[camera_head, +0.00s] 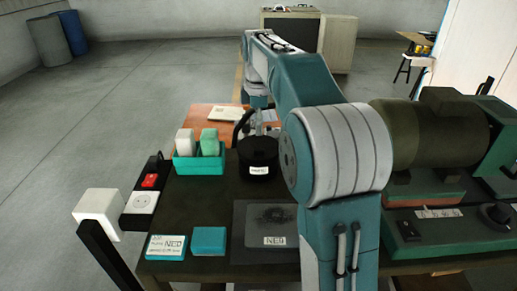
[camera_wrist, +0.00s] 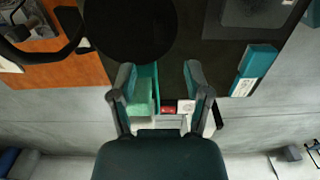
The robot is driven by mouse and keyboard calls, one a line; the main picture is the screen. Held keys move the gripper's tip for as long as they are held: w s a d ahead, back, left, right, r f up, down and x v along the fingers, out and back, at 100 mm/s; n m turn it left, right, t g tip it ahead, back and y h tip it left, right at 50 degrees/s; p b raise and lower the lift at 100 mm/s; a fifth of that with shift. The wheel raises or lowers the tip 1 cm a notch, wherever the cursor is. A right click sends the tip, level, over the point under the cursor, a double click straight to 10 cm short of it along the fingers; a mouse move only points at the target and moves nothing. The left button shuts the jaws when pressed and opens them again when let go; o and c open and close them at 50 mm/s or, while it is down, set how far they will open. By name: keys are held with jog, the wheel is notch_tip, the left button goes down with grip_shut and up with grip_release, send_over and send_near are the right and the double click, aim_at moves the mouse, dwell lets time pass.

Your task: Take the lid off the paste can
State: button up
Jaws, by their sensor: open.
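The paste can (camera_head: 259,172) is black with a white label on its front. It stands upright on the dark bench, right of the teal tray. Its dark lid (camera_head: 257,145) is on top; the seam is hard to make out. In the wrist view the lid (camera_wrist: 130,25) is a large black disc at the top, ahead of my fingers. My gripper (camera_wrist: 160,77) is open and empty, with its fingers apart from the lid. The teal tray and a green block show between and beyond the fingers. In the head view the arm's far end is small and partly hidden, so finger positions there are unclear.
The teal tray (camera_head: 199,169) holds a white and a green block. A power strip (camera_head: 143,202) and teal boxes (camera_head: 165,247) lie left and in front. A dark mat (camera_head: 248,250) lies before the can. A green machine (camera_head: 440,190) stands right. An orange surface (camera_wrist: 68,68) lies behind.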

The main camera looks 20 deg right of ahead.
aim_at(259, 149)
notch_tip(259, 149, down, 8)
jog(key=shift+f, duration=0.2)
jog(key=shift+c, duration=0.3)
grip_shut()
